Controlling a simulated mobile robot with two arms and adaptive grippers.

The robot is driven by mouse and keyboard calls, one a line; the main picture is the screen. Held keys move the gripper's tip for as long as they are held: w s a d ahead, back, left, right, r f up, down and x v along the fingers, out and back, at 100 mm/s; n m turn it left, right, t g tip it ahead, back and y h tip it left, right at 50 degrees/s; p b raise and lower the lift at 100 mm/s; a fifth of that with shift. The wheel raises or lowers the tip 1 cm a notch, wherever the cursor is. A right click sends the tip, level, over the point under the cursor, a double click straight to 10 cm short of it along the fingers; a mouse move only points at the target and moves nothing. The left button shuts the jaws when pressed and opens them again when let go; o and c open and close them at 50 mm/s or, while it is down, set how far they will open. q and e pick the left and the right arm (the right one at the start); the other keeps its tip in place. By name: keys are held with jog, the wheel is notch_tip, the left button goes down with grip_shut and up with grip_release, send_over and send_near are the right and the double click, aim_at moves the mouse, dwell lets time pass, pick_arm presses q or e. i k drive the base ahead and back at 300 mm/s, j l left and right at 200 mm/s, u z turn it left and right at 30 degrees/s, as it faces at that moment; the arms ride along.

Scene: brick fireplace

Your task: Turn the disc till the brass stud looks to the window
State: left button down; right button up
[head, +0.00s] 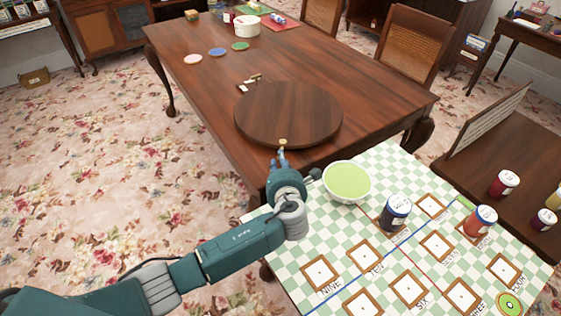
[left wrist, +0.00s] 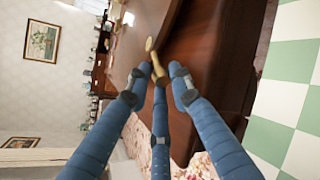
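The round dark wooden disc (head: 288,112) lies on the near end of the long wooden table. A small brass stud (head: 283,141) stands at its near rim, facing my side. My left gripper (head: 281,156) is right at the stud, just off the table's near edge. In the left wrist view the stud (left wrist: 149,44) shows just beyond the fingertips (left wrist: 157,78). The two outer fingers stand apart, with a gap around the brass; whether the middle finger touches it I cannot tell. No window shows clearly. My right gripper is not in view.
A small brass piece (head: 255,77) with a white label sits behind the disc. Coloured coasters (head: 217,52) and a white tub (head: 246,26) are farther back. A green bowl (head: 347,181) and jars (head: 395,211) stand on a checkered board (head: 330,247) at right, close to my gripper.

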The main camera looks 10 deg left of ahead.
aim_at(283, 115)
jog(key=j+z, duration=0.3)
jog(key=j, duration=0.35)
jog(key=j+z, duration=0.3)
jog(key=j, duration=0.35)
